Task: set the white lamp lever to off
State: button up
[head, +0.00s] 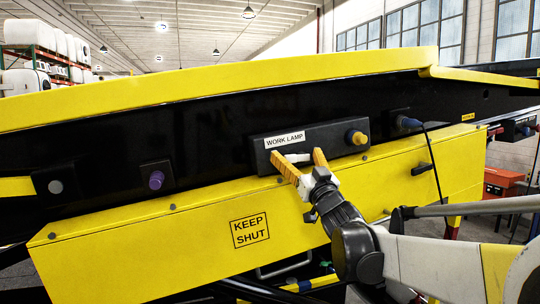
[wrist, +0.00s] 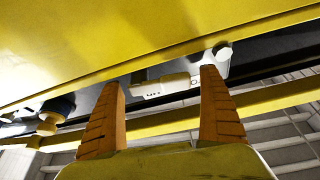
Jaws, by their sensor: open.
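The black work lamp box (head: 325,136) is on the loader's dark side, with a "WORK LAMP" label. My gripper (head: 297,156) is open in front of its lower left part. A small white piece shows between the fingers there; I cannot tell whether it is lever or plate. In the wrist view my gripper (wrist: 160,80) has its orange fingers apart. A white lever with a rounded end (wrist: 224,53) is by the right fingertip, which partly hides it. A pale lettered piece (wrist: 165,85) lies between the fingers. Contact and the lever's setting cannot be told.
A yellow knob (head: 357,137) sits on the box's right part. A blue knob (head: 410,123) is farther right, a purple knob (head: 156,180) to the left. A yellow "KEEP SHUT" cover (head: 180,245) juts out below, close to my gripper. A black handle (head: 421,169) sits on it.

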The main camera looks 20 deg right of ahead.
jog(key=c, duration=1.2)
jog(key=shift+f+n+y+b, duration=0.25)
jog(key=shift+n+y+b, duration=0.2)
jog(key=shift+n, duration=0.25)
jog(key=shift+n+y, duration=0.35)
jog(key=shift+n, duration=0.25)
jog(key=o, duration=1.2)
